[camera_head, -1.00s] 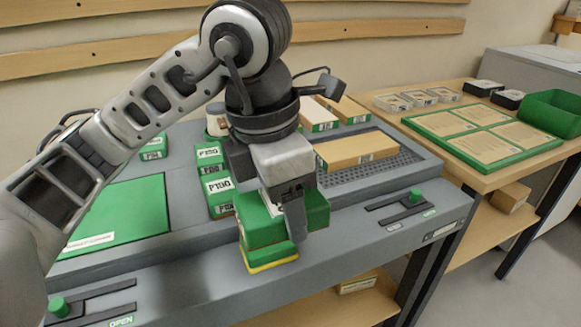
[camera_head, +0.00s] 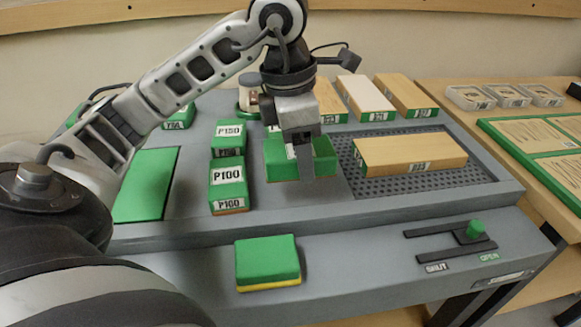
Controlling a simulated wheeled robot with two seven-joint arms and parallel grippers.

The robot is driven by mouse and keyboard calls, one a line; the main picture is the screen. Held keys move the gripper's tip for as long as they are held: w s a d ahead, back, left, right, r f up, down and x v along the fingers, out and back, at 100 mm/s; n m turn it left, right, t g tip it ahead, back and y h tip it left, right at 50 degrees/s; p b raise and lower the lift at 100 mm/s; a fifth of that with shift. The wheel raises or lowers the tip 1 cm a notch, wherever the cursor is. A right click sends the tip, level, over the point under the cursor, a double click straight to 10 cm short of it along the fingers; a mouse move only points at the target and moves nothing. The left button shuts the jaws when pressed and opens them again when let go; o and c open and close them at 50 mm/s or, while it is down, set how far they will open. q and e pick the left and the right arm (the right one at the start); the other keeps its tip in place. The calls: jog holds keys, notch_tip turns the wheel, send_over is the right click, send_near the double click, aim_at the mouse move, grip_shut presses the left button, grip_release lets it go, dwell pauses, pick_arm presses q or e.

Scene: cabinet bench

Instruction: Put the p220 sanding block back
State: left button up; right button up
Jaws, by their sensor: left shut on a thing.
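My left gripper (camera_head: 303,165) points down at the middle of the bench and is shut on a green sanding block (camera_head: 322,157). The fingers cover part of the block, and I cannot read a grit label on it. I cannot tell whether it touches the surface below. A second green block with a yellow underside (camera_head: 267,262) lies apart on the bench's front ledge, with no label showing. Green blocks marked P100 (camera_head: 228,184) and P150 (camera_head: 229,137) stand in a column left of the gripper. No P220 label is readable. My right gripper is out of view.
A wooden block (camera_head: 410,153) lies on the dark perforated plate (camera_head: 385,187) at right. More wooden blocks (camera_head: 366,97) stand behind. A green panel (camera_head: 146,185) lies at left. A green-knobbed slider (camera_head: 474,229) is on the front ledge. A side table (camera_head: 545,160) stands right.

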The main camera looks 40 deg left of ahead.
aim_at(293, 187)
pick_arm(q)
jog(key=a+f, duration=0.3)
jog(key=shift+w+f+b, duration=0.3)
jog(key=shift+w, duration=0.05)
jog(key=shift+f, duration=1.5)
jog(key=shift+f, duration=0.15)
jog(key=o, duration=0.9)
jog(key=shift+o, duration=0.2)
jog(key=r, duration=0.4)
jog(key=s+r+p, duration=0.1)
jog(key=r, duration=0.3)
jog(key=a+r+p, duration=0.1)
jog(key=r, duration=0.3)
jog(key=shift+s+r, duration=0.1)
jog(key=shift+s, duration=0.05)
